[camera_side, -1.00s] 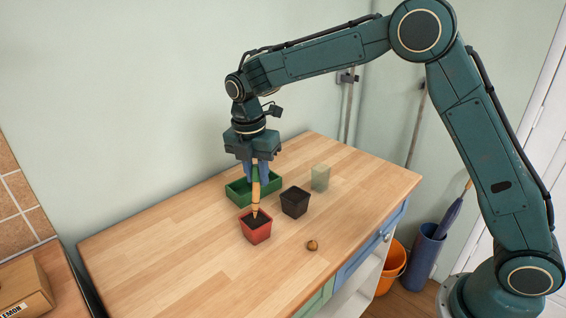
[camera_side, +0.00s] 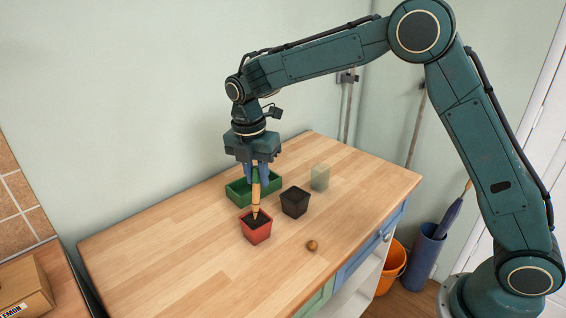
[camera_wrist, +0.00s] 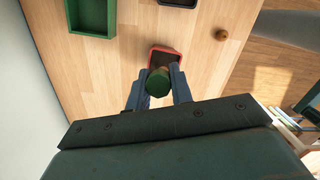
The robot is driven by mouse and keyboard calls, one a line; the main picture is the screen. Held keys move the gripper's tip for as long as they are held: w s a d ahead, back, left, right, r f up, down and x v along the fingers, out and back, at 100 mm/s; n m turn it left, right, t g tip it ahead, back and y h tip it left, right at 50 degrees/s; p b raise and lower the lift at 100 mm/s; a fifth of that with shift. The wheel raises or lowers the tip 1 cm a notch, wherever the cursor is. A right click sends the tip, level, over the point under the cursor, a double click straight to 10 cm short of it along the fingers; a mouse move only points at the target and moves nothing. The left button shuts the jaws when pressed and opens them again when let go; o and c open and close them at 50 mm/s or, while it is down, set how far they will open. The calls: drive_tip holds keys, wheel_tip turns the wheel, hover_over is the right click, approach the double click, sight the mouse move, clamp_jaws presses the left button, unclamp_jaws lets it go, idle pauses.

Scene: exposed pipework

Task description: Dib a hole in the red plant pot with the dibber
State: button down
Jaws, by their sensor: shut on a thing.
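The red plant pot (camera_side: 256,231), filled with dark soil, stands on the wooden worktop. My gripper (camera_side: 257,178) is above it, shut on the dibber (camera_side: 256,196), a pale wooden tool with a green top. The dibber is upright, and its lower tip meets or is in the soil; the exact depth cannot be told. In the wrist view, the dibber's green end (camera_wrist: 158,82) sits between my gripper's blue fingers (camera_wrist: 155,95), with the red pot's rim (camera_wrist: 178,55) just beyond.
A black pot (camera_side: 295,201) stands right of the red pot. A green tray (camera_side: 240,190) lies behind it. A pale green block (camera_side: 320,178) is farther back, and a small brown round thing (camera_side: 312,246) lies at the front right. The worktop's left side is clear.

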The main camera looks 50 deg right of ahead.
drive_tip(key=shift+f, duration=1)
idle(7.0)
